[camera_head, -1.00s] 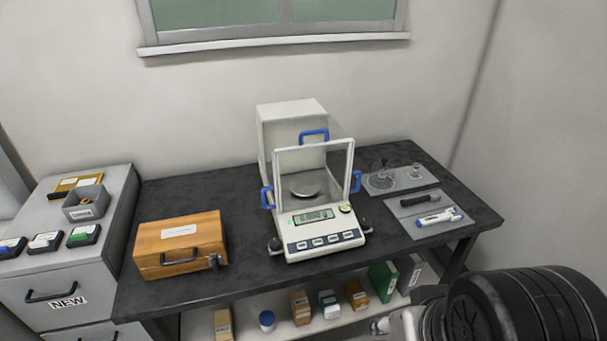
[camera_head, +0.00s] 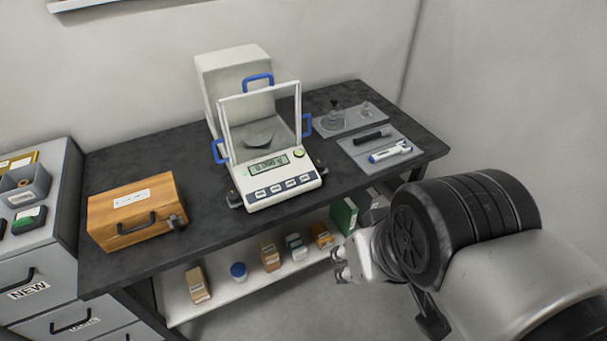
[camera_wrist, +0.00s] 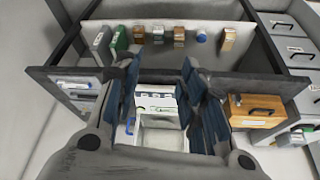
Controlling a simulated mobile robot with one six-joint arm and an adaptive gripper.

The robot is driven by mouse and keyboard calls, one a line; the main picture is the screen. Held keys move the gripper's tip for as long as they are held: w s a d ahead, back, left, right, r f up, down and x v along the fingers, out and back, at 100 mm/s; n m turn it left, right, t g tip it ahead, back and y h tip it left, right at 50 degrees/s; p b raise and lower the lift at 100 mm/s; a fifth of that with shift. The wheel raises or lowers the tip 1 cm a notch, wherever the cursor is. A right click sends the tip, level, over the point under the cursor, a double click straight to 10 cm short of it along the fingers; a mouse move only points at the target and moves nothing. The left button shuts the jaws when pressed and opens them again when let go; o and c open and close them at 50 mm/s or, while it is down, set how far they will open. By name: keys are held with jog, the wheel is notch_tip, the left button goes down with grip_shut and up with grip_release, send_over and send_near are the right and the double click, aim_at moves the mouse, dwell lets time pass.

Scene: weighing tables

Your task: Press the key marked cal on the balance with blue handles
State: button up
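The balance with blue handles (camera_head: 255,190) stands on the dark table, its glass draft shield around a round pan (camera_head: 262,134). Its front panel has a lit display (camera_head: 268,164) and a row of dark-blue keys (camera_head: 284,186); their labels are too small to read. My gripper (camera_head: 338,265) is to the lower right of the balance, in front of the table, apart from it. In the wrist view, my gripper (camera_wrist: 160,95) has its two fingers spread with nothing held. The balance (camera_wrist: 157,102) shows upside down between them.
A wooden case (camera_head: 135,208) lies left of the balance. Grey trays with glassware (camera_head: 345,118) and pens (camera_head: 390,153) lie to the right. Boxes and a blue-capped jar (camera_head: 238,271) stand on the shelf below. Grey drawers (camera_head: 40,250) stand at left.

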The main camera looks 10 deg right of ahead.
grip_shut()
dwell(1.4)
